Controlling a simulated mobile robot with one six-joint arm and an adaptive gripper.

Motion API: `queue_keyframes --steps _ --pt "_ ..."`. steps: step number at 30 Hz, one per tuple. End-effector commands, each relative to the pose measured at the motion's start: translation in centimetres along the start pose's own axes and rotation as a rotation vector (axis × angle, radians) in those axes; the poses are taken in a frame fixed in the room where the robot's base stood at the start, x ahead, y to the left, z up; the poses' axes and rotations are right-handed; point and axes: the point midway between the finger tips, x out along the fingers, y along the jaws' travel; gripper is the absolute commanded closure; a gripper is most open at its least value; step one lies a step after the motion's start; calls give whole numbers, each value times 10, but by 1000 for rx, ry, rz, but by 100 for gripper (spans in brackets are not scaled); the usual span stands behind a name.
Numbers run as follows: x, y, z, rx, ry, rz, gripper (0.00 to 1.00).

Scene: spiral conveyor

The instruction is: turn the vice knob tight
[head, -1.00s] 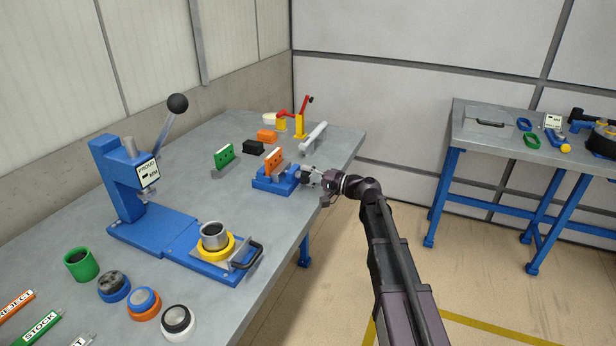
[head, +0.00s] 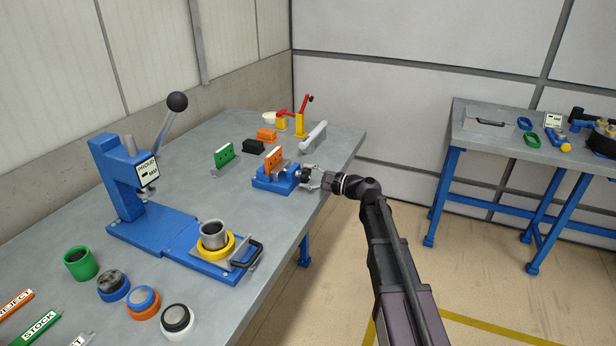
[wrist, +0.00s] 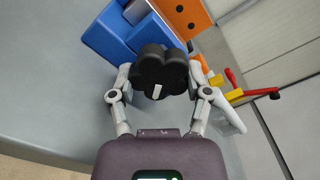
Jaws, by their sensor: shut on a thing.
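The blue vice (head: 270,183) stands near the right edge of the workbench, with an orange plate (head: 273,161) upright between its jaws. Its black lobed knob (wrist: 160,72) faces my gripper in the wrist view and carries a white mark. My gripper (wrist: 160,88) has one finger on each side of the knob and is shut on it. In the head view my gripper (head: 309,178) is at the vice's right end, reached from the right, and the knob is small there and partly covered by the fingers.
A blue press (head: 125,180) stands at the left. A red and yellow clamp (head: 299,122) stands behind. Open floor lies right of the bench.

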Motion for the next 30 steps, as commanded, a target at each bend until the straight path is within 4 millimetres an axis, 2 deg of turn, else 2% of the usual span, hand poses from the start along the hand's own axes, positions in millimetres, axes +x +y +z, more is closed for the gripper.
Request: queue_keyframes --steps 14,15,18,30 --pt "2 0 0 24 -3 -1 85" --pt "2 0 0 24 -3 -1 34" --pt "1 0 0 24 -2 -1 4" --pt "0 0 0 22 0 -1 2"
